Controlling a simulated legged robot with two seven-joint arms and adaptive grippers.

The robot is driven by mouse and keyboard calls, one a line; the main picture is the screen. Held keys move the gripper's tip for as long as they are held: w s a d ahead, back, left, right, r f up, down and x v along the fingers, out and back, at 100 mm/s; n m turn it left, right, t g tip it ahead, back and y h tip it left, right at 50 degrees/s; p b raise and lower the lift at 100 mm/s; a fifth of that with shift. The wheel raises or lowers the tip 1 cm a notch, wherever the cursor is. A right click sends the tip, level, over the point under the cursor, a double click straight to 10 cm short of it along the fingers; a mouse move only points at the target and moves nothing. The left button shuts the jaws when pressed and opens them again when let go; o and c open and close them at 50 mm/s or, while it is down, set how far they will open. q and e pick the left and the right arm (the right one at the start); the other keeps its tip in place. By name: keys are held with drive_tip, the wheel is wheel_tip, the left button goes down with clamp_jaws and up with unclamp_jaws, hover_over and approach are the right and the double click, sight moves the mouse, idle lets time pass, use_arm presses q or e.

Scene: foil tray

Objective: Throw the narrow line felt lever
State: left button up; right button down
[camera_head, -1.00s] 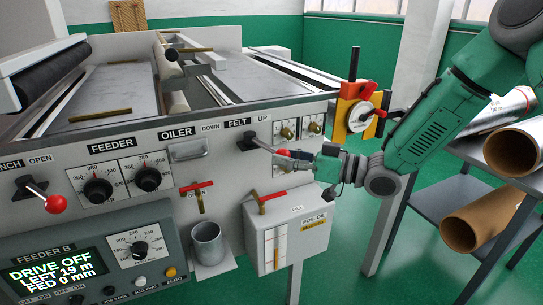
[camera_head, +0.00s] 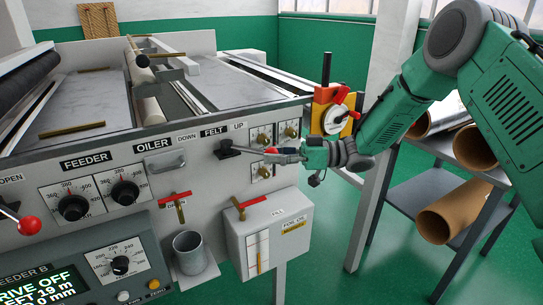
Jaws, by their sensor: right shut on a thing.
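The felt lever (camera_head: 240,150) sits on the grey panel under the label FELT, between the words DOWN and UP. Its black base is at the left and its rod points right, nearly level. Its red knob (camera_head: 270,151) is at the rod's end. My right gripper (camera_head: 281,154) reaches in from the right and is shut on the lever at the knob, hiding part of it. My left gripper is not in view.
Another red-knobbed lever (camera_head: 30,225) is at the left of the panel. Below the felt lever are red-handled taps, a metal cup (camera_head: 189,253) and a foil oil box (camera_head: 268,240). A yellow and red bracket with a dial (camera_head: 336,119) stands close above my right wrist. A shelf (camera_head: 395,200) with rolls is at right.

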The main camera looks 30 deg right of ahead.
drive_tip(key=shift+w+d+r, duration=0.1)
drive_tip(key=shift+w+r, duration=0.05)
drive_tip(key=shift+w, duration=0.05)
drive_tip(key=c, duration=1.3)
unclamp_jaws()
drive_tip(key=shift+o, duration=0.8)
drive_tip(key=shift+w, duration=0.15)
drive_tip(key=shift+d, duration=0.1)
